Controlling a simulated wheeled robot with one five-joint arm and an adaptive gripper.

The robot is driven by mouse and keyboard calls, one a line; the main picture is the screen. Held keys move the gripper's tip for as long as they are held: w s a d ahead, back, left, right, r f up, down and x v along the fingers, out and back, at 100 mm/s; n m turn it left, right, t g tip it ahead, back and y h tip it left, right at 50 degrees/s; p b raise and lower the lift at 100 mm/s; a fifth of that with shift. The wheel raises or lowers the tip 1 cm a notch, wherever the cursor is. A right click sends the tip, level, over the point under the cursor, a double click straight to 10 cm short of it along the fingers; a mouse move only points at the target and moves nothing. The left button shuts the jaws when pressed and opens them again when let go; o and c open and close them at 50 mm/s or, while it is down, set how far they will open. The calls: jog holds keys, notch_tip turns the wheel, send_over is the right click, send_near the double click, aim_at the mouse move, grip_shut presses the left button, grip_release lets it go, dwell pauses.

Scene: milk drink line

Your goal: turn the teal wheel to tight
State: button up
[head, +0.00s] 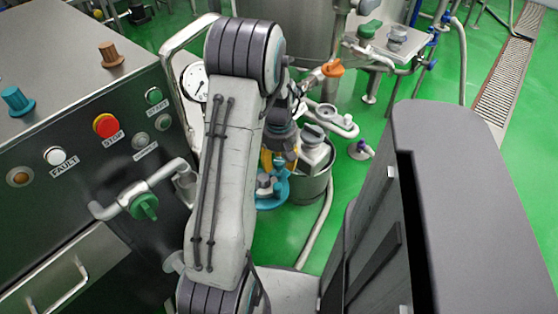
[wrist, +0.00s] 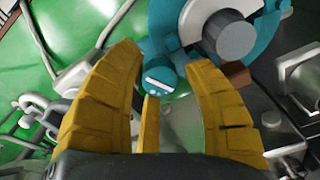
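The teal wheel (head: 271,200) is low behind my arm in the head view, and my arm and gripper hide part of it. In the wrist view its rim (wrist: 160,36) curves across the top around a grey hub (wrist: 232,36). A round teal knob with a pale bar (wrist: 162,79) stands at the near rim. My gripper (wrist: 160,60) has its yellow fingers spread, one on each side of this knob, with narrow gaps showing. In the head view my gripper (head: 272,158) is just above the wheel. I cannot tell the knob's depth between the fingers.
A steel panel with buttons, including a red stop button (head: 106,125), stands at the left. A green-handled valve (head: 144,206) juts from its front. A metal canister (head: 313,175) stands right beside the wheel. An orange valve handle (head: 333,68) is behind.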

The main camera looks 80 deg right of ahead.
grip_shut()
jog(key=shift+m, duration=0.3)
jog(key=m, duration=0.4)
jog(key=shift+m+b, duration=0.35)
jog(key=shift+m, duration=0.05)
jog(key=m, duration=0.5)
jog(key=shift+a, duration=0.1)
jog(key=m, duration=0.6)
jog(key=shift+m+b, duration=0.3)
jog(key=shift+b, duration=0.05)
jog(key=m, duration=0.6)
jog(key=shift+m, duration=0.4)
